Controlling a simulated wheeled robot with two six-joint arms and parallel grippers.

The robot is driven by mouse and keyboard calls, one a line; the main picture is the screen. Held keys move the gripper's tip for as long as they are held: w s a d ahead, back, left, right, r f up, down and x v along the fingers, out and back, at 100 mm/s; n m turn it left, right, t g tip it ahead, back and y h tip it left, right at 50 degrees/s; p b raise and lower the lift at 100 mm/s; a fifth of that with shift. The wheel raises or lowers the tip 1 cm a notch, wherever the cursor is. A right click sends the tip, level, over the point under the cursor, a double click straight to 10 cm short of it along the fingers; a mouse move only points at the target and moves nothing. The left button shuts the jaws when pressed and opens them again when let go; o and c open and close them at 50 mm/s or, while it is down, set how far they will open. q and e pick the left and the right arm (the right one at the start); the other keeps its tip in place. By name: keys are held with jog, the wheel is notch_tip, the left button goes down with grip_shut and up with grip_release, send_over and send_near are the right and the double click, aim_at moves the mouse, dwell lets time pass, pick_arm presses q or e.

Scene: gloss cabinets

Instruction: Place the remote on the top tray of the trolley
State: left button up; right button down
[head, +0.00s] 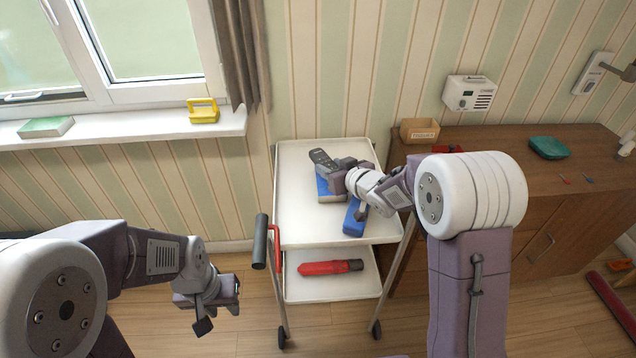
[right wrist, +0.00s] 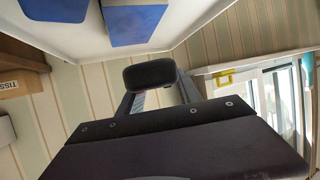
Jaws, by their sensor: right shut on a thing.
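The remote (head: 322,158) is a dark grey bar with small buttons. My right gripper (head: 338,176) is shut on it, over the back left part of the trolley's white top tray (head: 290,215). I cannot tell whether the remote touches anything below. In the right wrist view, a dark rounded end (right wrist: 150,74) sticks out beyond my gripper body and looks like the remote. My left gripper (head: 220,308) is open and empty, low at the left of the trolley, above the floor.
Two blue things, one left (head: 328,190) and one right (head: 354,217), lie on the top tray, partly under my right gripper. A red thing (head: 330,267) lies on the lower tray. The trolley's dark handle (head: 260,242) is at its left. A wooden cabinet (head: 490,145) stands right.

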notch_tip(320, 180, down, 2)
jog(key=s+a+b, duration=0.2)
jog(key=s, duration=0.1)
jog(key=b, duration=0.1)
send_over(299, 220)
jog(key=f, duration=0.4)
jog(key=shift+w+f, duration=0.2)
jog(key=shift+f, duration=0.1)
jog(key=shift+s+f, duration=0.1)
jog(key=shift+s, duration=0.1)
notch_tip(299, 220, down, 4)
jog(key=shift+r+b, duration=0.2)
jog(key=shift+b, duration=0.6)
jog(key=shift+w+f, duration=0.1)
jog(key=shift+f, duration=0.2)
jog(key=shift+r, duration=0.1)
jog(key=c, duration=0.8)
grip_release()
